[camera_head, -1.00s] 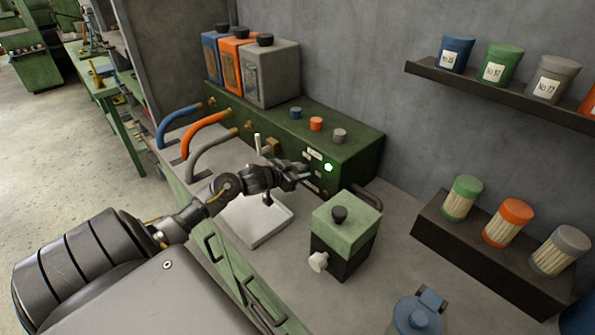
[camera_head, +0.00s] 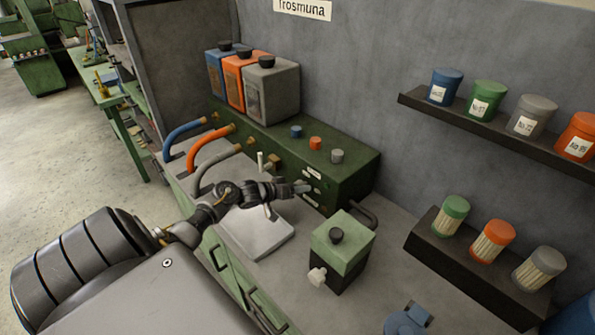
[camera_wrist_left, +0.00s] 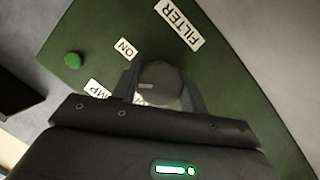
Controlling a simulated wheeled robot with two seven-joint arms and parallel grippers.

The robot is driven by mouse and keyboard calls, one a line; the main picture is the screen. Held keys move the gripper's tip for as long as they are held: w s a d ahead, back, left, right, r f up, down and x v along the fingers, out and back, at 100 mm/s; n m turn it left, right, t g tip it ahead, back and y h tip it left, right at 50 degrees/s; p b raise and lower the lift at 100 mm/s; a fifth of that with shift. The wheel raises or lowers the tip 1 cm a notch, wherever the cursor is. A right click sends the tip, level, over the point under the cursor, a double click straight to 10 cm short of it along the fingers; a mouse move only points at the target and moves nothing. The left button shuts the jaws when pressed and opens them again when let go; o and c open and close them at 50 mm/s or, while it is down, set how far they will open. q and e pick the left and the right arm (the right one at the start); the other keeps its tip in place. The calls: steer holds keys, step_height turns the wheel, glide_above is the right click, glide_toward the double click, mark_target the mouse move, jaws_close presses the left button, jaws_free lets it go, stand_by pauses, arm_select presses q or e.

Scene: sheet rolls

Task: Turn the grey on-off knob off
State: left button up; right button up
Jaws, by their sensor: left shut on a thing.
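The grey on-off knob (camera_wrist_left: 160,84) is on the front panel of the green box (camera_head: 345,180). In the left wrist view it sits between the two fingers of my left gripper (camera_wrist_left: 162,92), which is shut on it. Its pale pointer mark points left in that view. An "ON" label (camera_wrist_left: 126,49) and a partly hidden label ending in "MP" are beside it. A round green lamp (camera_wrist_left: 74,59) shows no bright glow. In the head view my left gripper (camera_head: 304,188) reaches the panel and hides the knob. My right gripper is out of view.
A white tray (camera_head: 258,240) lies below my left arm. A green-and-black box (camera_head: 343,245) stands close to the right. Coloured hoses (camera_head: 205,146) run at the left, canisters (camera_head: 272,90) stand behind, and shelves with jars (camera_head: 500,122) are at the right.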

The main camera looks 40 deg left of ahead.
arm_select(q)
steer(key=shift+n+h, duration=0.4)
steer(key=shift+n, duration=0.3)
steer(key=shift+n+t+h, duration=0.3)
steer(key=shift+n+h, duration=0.2)
steer(key=shift+n, duration=0.5)
steer(key=n+t+h+b, duration=0.1)
steer(key=n, duration=0.3)
steer(key=shift+h, duration=0.4)
steer(key=shift+n, duration=0.4)
steer(key=o, duration=1)
steer(key=b+v, duration=0.1)
steer(key=v, duration=1)
steer(key=shift+f, duration=0.2)
